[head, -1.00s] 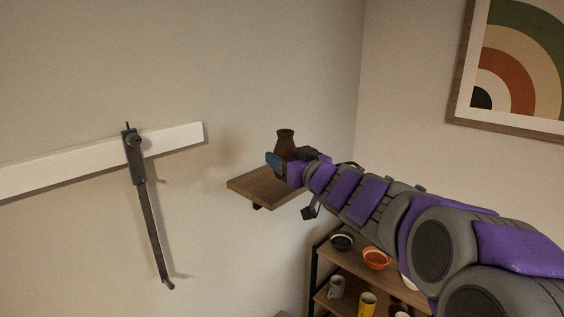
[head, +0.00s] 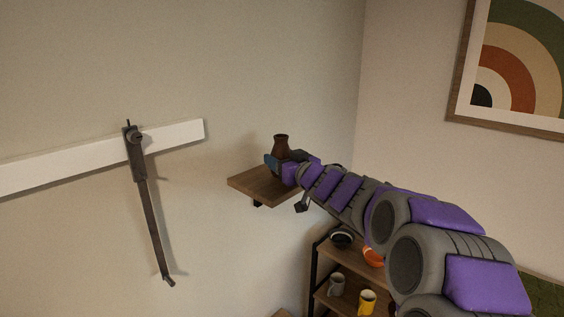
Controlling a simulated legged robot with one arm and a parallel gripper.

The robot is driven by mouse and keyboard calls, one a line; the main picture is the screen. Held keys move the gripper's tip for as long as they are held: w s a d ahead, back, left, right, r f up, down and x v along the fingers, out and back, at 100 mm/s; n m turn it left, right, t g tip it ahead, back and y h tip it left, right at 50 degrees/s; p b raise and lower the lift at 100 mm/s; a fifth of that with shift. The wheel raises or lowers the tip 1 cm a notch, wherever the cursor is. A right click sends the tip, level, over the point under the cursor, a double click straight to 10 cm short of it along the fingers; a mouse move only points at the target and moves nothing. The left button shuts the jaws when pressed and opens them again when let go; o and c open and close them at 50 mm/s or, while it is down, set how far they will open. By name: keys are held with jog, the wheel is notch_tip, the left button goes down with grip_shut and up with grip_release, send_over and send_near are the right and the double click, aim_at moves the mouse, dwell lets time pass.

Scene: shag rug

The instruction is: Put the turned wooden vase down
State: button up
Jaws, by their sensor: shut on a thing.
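The turned wooden vase (head: 281,143) is dark brown with a narrow neck and stands upright in the head view. My gripper (head: 274,162) is shut on the vase's body, and its bluish fingertip shows at the vase's left. The vase is over the small wooden wall shelf (head: 258,186). Its base is hidden by my gripper, so I cannot tell whether it touches the shelf.
A shelving unit (head: 318,262) below my arm holds bowls and mugs, among them a yellow mug (head: 366,301). A white rail (head: 70,166) with a dark hanging tool (head: 150,215) is on the left wall. A framed picture (head: 520,60) hangs at right. The shelf's front left part is bare.

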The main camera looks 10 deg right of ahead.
jog(key=shift+a, duration=0.55)
jog(key=o, duration=0.9)
jog(key=shift+a, duration=0.15)
jog(key=shift+c, duration=0.2)
jog(key=o, duration=0.3)
jog(key=shift+d, duration=0.5)
jog(key=shift+r, duration=0.15)
jog(key=shift+s+d, duration=0.15)
jog(key=shift+s, duration=0.25)
jog(key=v, duration=1.1)
jog(key=shift+s+b, duration=0.15)
jog(key=shift+b, duration=0.15)
